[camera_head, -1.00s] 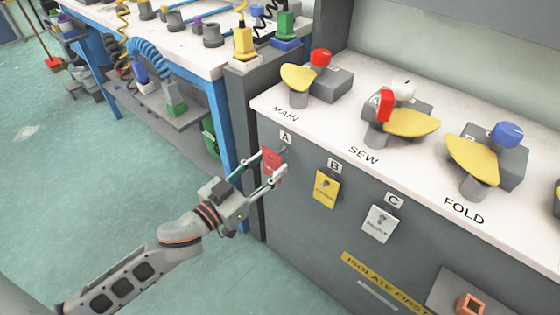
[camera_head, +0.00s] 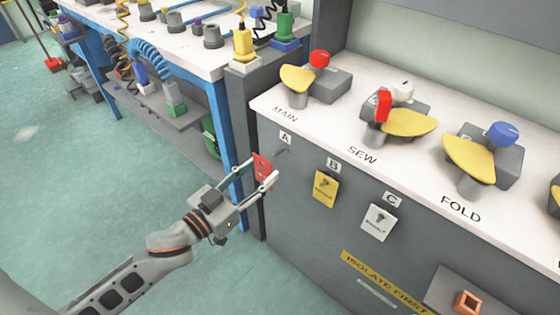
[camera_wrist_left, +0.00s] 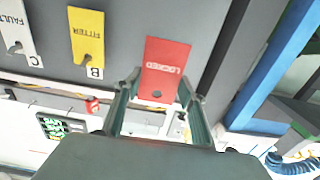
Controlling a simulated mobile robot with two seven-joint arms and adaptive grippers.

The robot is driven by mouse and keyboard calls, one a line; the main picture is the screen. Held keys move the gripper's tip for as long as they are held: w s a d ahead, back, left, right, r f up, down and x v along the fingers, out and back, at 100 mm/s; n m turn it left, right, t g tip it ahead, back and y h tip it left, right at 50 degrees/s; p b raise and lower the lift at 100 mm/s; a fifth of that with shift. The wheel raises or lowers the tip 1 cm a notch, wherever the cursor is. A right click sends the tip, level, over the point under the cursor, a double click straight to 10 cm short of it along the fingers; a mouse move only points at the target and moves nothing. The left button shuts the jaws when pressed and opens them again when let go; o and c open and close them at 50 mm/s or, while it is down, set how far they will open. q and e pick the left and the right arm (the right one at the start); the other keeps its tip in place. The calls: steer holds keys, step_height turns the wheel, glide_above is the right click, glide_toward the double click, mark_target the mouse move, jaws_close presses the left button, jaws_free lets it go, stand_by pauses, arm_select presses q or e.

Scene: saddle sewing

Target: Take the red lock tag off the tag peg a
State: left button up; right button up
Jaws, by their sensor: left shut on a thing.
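The red lock tag (camera_head: 262,168) is held between the two fingers of my left gripper (camera_head: 265,171), in front of the grey cabinet face. In the left wrist view the red tag (camera_wrist_left: 167,62) reads "LOCKED" upside down, and its hole shows near the fingers. Tag peg a (camera_head: 281,151) sticks out under the "A" label (camera_head: 285,138). The tag appears clear of it, a little to its left in the head view. My right gripper is not in view.
A yellow tag (camera_head: 325,188) hangs under "B" and a white tag (camera_head: 378,222) under "C". The counter above carries switches with yellow levers (camera_head: 409,122). A blue-legged workbench (camera_head: 226,125) stands to the left. Open floor lies at the lower left.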

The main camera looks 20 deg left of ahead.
arm_select(q)
steer(key=shift+v, duration=1.6)
